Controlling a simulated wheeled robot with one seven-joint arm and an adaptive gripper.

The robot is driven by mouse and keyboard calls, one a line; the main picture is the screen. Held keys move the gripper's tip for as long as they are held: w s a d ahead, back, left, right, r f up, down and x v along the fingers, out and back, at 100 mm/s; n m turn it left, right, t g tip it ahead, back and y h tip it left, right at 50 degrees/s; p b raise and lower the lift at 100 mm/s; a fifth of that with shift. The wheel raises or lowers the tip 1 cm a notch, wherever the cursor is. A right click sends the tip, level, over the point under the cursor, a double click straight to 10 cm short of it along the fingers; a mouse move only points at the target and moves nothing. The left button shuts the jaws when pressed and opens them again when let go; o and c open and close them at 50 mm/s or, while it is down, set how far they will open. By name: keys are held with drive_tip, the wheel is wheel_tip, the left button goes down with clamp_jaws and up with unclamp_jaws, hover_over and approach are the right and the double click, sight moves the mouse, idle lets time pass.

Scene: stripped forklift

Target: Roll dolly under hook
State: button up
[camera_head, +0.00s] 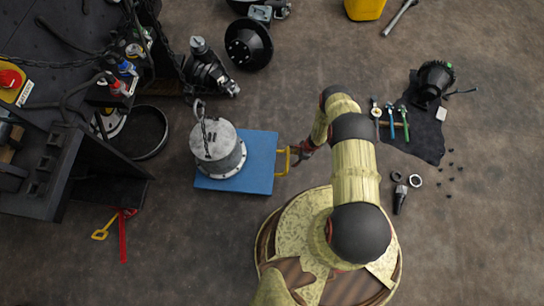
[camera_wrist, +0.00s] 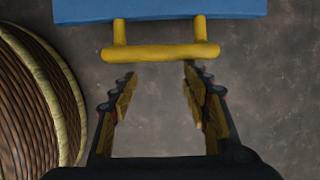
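The blue dolly (camera_head: 262,165) stands on the floor left of my arm in the head view. A grey metal drum (camera_head: 217,158) with a flanged base sits on its left part. The dolly's yellow handle (camera_head: 284,161) points right, toward my gripper (camera_head: 303,151). In the wrist view, the blue deck (camera_wrist: 160,10) and the yellow handle (camera_wrist: 160,52) lie just beyond the fingertips. My gripper (camera_wrist: 158,76) is open and empty, its fingers apart on either side of the handle's middle. A dark chain with a hook-like end (camera_head: 200,108) shows over the drum; its height cannot be told.
The dark forklift body (camera_head: 70,130) fills the left side. Black machine parts (camera_head: 248,44) lie above the dolly. A dark cloth (camera_head: 425,130) with tools lies right of my arm. The floor below the dolly is clear, with a red and yellow tool (camera_head: 122,235) farther left.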

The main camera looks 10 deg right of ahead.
drive_tip(key=shift+w+a+b, duration=0.55)
drive_tip(key=shift+w+a, duration=0.75)
drive_tip(key=shift+a, duration=3)
drive_tip(key=shift+s+d, duration=1.2)
drive_tip(key=shift+d, duration=2.75)
wheel_tip(320, 180, up, 9)
drive_tip(key=p, duration=0.6)
drive_tip(key=shift+r, duration=0.2)
